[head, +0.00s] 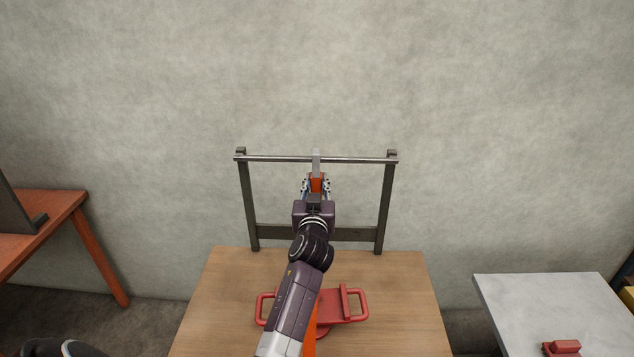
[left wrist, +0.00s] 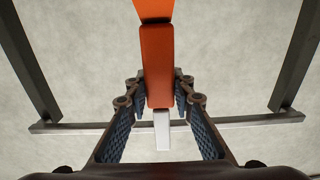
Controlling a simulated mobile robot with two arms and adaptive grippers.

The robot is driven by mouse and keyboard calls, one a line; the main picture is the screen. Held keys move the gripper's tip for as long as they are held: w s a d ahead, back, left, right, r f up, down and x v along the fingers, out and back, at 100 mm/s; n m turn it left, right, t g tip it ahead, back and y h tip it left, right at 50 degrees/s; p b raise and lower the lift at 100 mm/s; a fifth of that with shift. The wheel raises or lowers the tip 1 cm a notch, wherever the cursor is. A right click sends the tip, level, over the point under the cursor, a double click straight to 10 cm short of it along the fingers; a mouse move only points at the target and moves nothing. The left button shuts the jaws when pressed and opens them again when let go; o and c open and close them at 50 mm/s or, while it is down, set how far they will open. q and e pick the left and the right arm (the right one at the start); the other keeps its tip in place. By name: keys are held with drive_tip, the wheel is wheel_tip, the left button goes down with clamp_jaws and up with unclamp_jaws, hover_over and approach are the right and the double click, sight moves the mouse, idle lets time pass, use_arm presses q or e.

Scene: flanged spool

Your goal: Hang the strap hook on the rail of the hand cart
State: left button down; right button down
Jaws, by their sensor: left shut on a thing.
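The hand cart has a wooden top (head: 215,300) and an upright dark frame at its back, with a thin metal rail (head: 270,158) across the top. The rail also crosses the left wrist view (left wrist: 245,122). The strap hook has an orange body (left wrist: 157,65) and a pale metal hook end (head: 316,160). My left gripper (head: 316,187) is shut on the orange body, just below and in front of the rail. The metal end overlaps the rail and rises slightly above it. I cannot tell whether it touches or passes over the rail. An orange strap (head: 310,335) hangs below, partly hidden by my arm.
A red piece with handles at both ends (head: 335,305) lies on the cart top, partly behind my arm. An orange-brown table (head: 60,210) stands at the left. A pale grey table (head: 550,300) at the right bears a red object (head: 562,348). A wall is behind the cart.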

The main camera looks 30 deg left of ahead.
sight(315, 187)
use_arm(q)
drive_tip(key=shift+a+f, duration=0.1)
drive_tip(key=shift+f, duration=0.05)
drive_tip(key=shift+a+f, duration=0.1)
drive_tip(key=shift+a, duration=0.05)
use_arm(e)
drive_tip(key=shift+d+f, duration=0.1)
drive_tip(key=shift+d, duration=0.2)
use_arm(q)
drive_tip(key=c, duration=1.9)
unclamp_jaws()
drive_tip(key=o, duration=0.3)
drive_tip(key=shift+s+d+f, duration=0.1)
drive_tip(key=shift+s+d, duration=0.15)
drive_tip(key=shift+s, duration=0.05)
drive_tip(key=v, duration=0.6)
drive_tip(key=shift+s+d, duration=0.2)
drive_tip(key=shift+s, duration=0.1)
use_arm(e)
drive_tip(key=shift+a, duration=0.35)
